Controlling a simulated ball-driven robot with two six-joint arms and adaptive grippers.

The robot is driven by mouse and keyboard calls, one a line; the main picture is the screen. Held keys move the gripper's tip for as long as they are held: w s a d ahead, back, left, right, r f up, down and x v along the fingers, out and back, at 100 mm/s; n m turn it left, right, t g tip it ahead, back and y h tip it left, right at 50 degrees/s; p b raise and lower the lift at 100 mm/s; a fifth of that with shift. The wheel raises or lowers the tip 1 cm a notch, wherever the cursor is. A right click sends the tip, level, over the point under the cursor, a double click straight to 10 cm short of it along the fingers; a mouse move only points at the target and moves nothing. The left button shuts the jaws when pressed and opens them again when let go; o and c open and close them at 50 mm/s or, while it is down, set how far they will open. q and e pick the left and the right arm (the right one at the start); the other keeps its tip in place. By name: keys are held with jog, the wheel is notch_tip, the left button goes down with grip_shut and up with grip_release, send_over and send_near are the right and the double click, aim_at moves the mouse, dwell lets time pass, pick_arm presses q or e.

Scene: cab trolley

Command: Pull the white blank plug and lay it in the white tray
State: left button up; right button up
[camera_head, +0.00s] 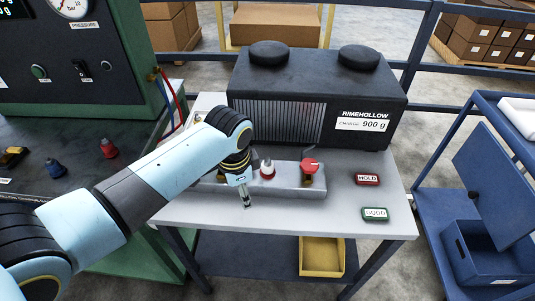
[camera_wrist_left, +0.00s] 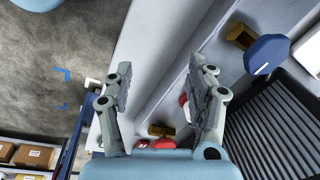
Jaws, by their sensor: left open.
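A small white-topped plug with a red base (camera_head: 267,171) stands on the grey block (camera_head: 285,190) in front of the black unit; I take it for the white blank plug. In the left wrist view a red and white piece (camera_wrist_left: 183,101) shows partly behind one finger, likely this plug. My left gripper (camera_head: 246,202) is open and empty at the block's front edge, left of the plug. Its spread fingers (camera_wrist_left: 160,85) show in the wrist view with nothing between them. My right gripper is not in view.
A red valve knob (camera_head: 310,165) stands right of the plug. A blue knob (camera_wrist_left: 268,55) on a brass stem shows in the wrist view. The black unit (camera_head: 375,95) stands behind. Red (camera_head: 367,179) and green (camera_head: 375,214) tags lie on the table's clear right side.

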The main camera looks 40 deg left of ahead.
aim_at(268, 159)
pick_arm(q)
jog(key=w+r+m, duration=0.1)
jog(key=w+r, duration=0.1)
jog(key=w, duration=0.1)
jog(key=w+r+m+p, duration=0.1)
jog(key=w+r+m, duration=0.1)
jog(key=w, duration=0.2)
jog(key=w+r+m+g+p, duration=0.1)
jog(key=w+r, duration=0.2)
jog(key=shift+w+a+m, duration=0.25)
jog(key=shift+w+m, duration=0.05)
jog(key=shift+w, duration=0.05)
jog(key=shift+w+r+m+h, duration=0.25)
jog(key=shift+w+m+h, duration=0.05)
jog(key=shift+w, duration=0.05)
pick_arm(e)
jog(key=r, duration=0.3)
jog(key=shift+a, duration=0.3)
pick_arm(q)
jog(key=shift+f, duration=0.1)
jog(key=shift+f+b, duration=0.75)
jog(key=shift+f, duration=0.05)
notch_tip(268, 159, down, 6)
jog(key=b, duration=0.5)
jog(key=shift+f+b, duration=0.15)
jog(key=shift+b, duration=0.15)
jog(key=shift+f, duration=0.5)
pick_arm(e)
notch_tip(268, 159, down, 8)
